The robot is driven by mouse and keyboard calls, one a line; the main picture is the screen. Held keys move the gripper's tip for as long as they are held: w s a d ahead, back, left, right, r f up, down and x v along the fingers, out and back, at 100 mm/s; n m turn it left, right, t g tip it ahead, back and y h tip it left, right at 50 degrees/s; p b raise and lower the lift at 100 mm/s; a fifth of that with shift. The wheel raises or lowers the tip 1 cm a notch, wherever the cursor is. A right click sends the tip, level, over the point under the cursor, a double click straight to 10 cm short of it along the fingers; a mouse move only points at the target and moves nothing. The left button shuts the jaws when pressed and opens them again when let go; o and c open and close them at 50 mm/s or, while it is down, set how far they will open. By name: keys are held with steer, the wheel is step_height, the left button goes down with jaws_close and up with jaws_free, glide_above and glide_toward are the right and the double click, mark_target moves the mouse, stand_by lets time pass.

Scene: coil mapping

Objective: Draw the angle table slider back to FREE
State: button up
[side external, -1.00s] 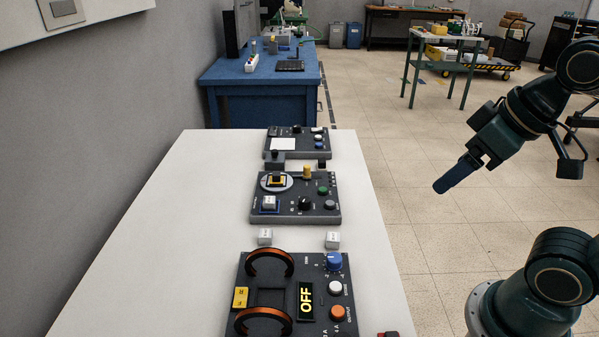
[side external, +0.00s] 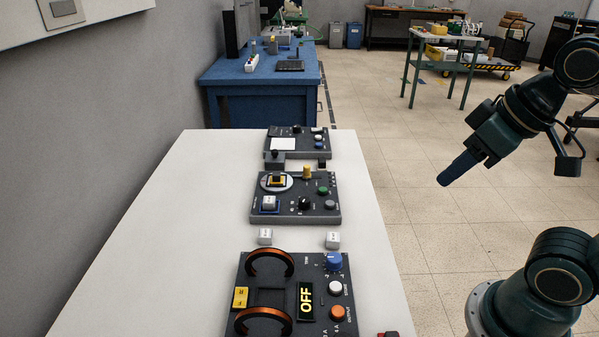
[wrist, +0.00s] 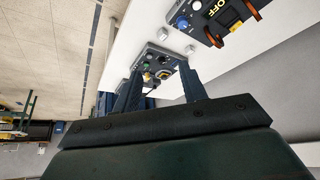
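The angle table unit appears to be the middle dark panel (side external: 325,215), with a round light disc (side external: 287,186) carrying a yellow and black piece (side external: 277,180). A yellow upright knob (side external: 307,172) stands at its back edge; it may be the slider, but I cannot read its labels or tell its position. The panel also shows in the wrist view (wrist: 150,58), between my fingers and far beyond them. My gripper (side external: 445,181) hangs in the air right of the white table, clear of every panel. In the wrist view its two fingers (wrist: 160,78) are apart with nothing between them.
The near panel (side external: 275,268) has two copper coils, an OFF display (side external: 307,300) and knobs. Two small white blocks (side external: 265,237) (side external: 333,240) sit between the panels. Another panel (side external: 312,153) stands behind. The white table (side external: 150,250) is bare on its left.

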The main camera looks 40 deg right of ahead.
steer(key=w+d+r, duration=0.1)
steer(key=w+r, duration=0.1)
steer(key=w, duration=0.8)
steer(key=g, duration=0.1)
glide_above(307, 166)
steer(key=s, duration=0.5)
step_height(307, 166, down, 16)
steer(key=f, duration=0.1)
steer(key=shift+r, duration=0.2)
steer(key=shift+x, duration=6.85)
steer(key=shift+s, duration=0.15)
jaws_close()
